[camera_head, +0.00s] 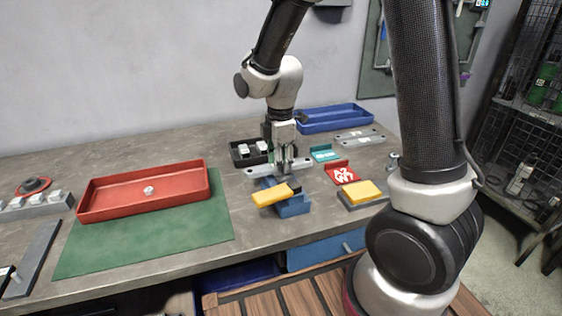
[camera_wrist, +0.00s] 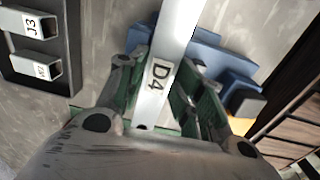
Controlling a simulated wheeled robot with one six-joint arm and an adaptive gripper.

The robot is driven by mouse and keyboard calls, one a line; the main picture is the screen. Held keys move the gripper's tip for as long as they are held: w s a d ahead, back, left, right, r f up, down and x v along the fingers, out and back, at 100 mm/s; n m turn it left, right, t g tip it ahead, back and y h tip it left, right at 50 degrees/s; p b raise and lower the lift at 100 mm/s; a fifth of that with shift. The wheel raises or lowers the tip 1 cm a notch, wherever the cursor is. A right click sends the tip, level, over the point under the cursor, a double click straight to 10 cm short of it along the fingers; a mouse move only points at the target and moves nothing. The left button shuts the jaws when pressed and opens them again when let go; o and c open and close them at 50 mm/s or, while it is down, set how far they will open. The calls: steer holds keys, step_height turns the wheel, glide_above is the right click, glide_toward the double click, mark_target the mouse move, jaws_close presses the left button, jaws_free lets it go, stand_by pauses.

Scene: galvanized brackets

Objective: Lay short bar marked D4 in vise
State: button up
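The short bar marked D4 (camera_wrist: 172,50) is a pale metal bar, its mark readable between my fingers in the wrist view. My gripper (camera_head: 283,166) is shut on the bar, a finger against each long side (camera_wrist: 166,98). In the head view, the bar (camera_head: 262,172) lies level, with holes at its ends. In the wrist view, the vise (camera_wrist: 222,63) shows behind the bar. The gap between bar and vise is unclear, and the jaws are partly hidden.
A black tray (camera_head: 236,158) with marked square tubes is left of my gripper. Teal (camera_head: 324,153) and red (camera_head: 341,173) marked pieces and a yellow-topped block (camera_head: 362,193) stand to the right. A red tray (camera_head: 143,192) on a green mat lies left; a blue bin (camera_head: 334,118) is behind.

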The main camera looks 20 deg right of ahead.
steer(key=o, duration=0.5)
step_height(320, 180, down, 2)
steer(key=shift+s+g, duration=0.1)
steer(key=shift+g, duration=0.2)
steer(key=shift+r, duration=0.25)
step_height(320, 180, up, 12)
steer(key=shift+f, duration=0.1)
